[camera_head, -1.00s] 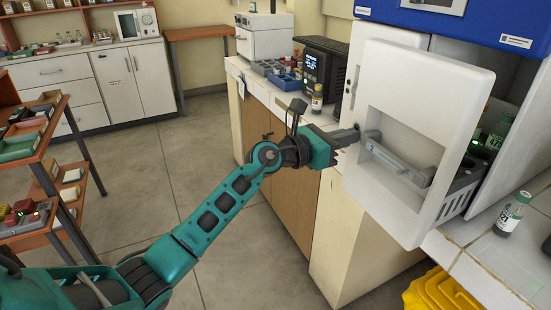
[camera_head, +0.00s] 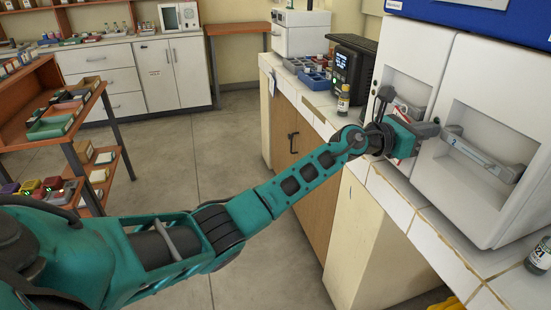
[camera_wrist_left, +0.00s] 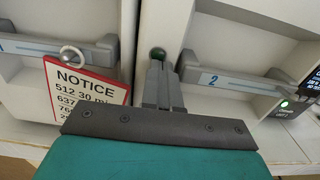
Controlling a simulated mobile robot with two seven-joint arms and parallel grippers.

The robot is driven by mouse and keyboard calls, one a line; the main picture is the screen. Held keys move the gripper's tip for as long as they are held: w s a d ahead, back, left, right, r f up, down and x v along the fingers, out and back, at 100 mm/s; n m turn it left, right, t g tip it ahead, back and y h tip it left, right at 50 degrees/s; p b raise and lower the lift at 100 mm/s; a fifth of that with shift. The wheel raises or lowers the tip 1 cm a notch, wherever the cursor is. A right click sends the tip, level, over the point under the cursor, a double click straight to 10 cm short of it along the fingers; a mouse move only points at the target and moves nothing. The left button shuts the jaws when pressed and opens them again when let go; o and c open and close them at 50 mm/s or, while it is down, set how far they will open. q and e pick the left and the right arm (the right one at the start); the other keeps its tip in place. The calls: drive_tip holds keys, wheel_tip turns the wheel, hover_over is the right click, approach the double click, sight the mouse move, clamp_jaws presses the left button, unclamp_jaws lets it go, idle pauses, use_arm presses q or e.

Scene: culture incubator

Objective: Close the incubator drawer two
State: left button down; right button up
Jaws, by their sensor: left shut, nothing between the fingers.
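I cannot tell if a small gap remains. Its grey handle (camera_head: 480,157) bears a blue-lettered strip, and the wrist view shows the handle (camera_wrist_left: 232,82) with a "2". My left gripper (camera_head: 434,130) is shut and empty by the left end of this handle. In the wrist view its fingers (camera_wrist_left: 164,66) point at the seam between the two drawer fronts. Whether they touch is unclear.
The neighbouring drawer (camera_head: 415,60) carries a notice sign (camera_wrist_left: 85,88) on its handle. A small bottle (camera_head: 540,257) stands on the tiled counter at right. An amber bottle (camera_head: 343,101) and black device (camera_head: 348,72) stand farther left. The floor (camera_head: 215,155) is open.

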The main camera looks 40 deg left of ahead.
use_arm(q)
drive_tip(key=shift+w+d+r, duration=0.25)
drive_tip(key=shift+w+d, duration=0.05)
